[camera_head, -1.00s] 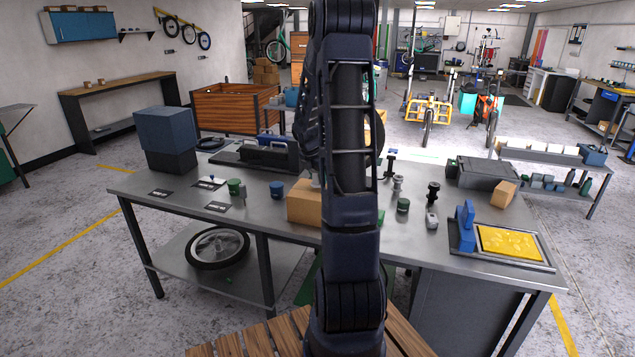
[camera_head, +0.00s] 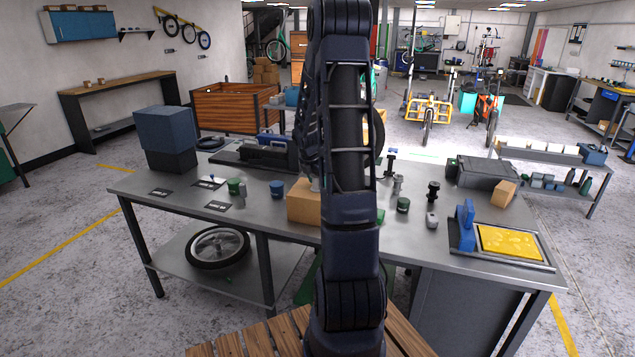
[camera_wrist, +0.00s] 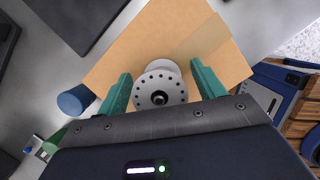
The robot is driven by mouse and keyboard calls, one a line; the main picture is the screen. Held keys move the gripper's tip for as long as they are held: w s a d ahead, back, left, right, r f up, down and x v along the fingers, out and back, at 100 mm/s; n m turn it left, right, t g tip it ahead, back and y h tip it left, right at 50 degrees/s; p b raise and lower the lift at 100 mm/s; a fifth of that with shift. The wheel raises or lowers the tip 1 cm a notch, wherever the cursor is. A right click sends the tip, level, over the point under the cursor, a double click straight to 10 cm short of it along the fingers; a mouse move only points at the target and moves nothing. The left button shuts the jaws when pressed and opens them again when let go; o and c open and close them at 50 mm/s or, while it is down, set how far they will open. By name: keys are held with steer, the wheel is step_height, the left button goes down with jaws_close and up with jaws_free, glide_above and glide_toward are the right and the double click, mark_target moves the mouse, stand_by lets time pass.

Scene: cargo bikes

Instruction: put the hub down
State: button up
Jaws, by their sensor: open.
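The hub (camera_wrist: 160,88) is a silver-grey part with a round flange, a ring of small holes and a dark axle end. In the wrist view it sits between the two teal fingers of my gripper (camera_wrist: 161,72), with a gap to each side. The gripper is open. A cardboard box (camera_wrist: 150,40) lies directly beneath the hub; the hub seems to stand on it, though its underside is hidden. In the head view the box (camera_head: 303,203) is on the steel workbench (camera_head: 262,222), partly behind my arm. My gripper and most of the hub are hidden there.
A blue cup (camera_head: 277,189) and a green cup (camera_head: 234,187) stand left of the box. A dark green pot (camera_head: 403,204) and a black part (camera_head: 433,190) stand to the right. A tray with a yellow pad (camera_head: 508,243) lies at the right end.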

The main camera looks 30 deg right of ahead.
steer(key=v, duration=1.2)
steer(key=s+a+r+m+t, duration=0.2)
steer(key=s+a+r+m, duration=0.8)
steer(key=s, duration=0.4)
steer(key=s+a+m+t+y, duration=0.1)
steer(key=s+a+m, duration=0.2)
steer(key=s, duration=0.6)
steer(key=s+a+m+y, duration=0.2)
steer(key=s+a+m, duration=0.2)
steer(key=s+m, duration=0.4)
steer(key=shift+s+a+r+t, duration=0.2)
steer(key=shift+s+r+t, duration=0.2)
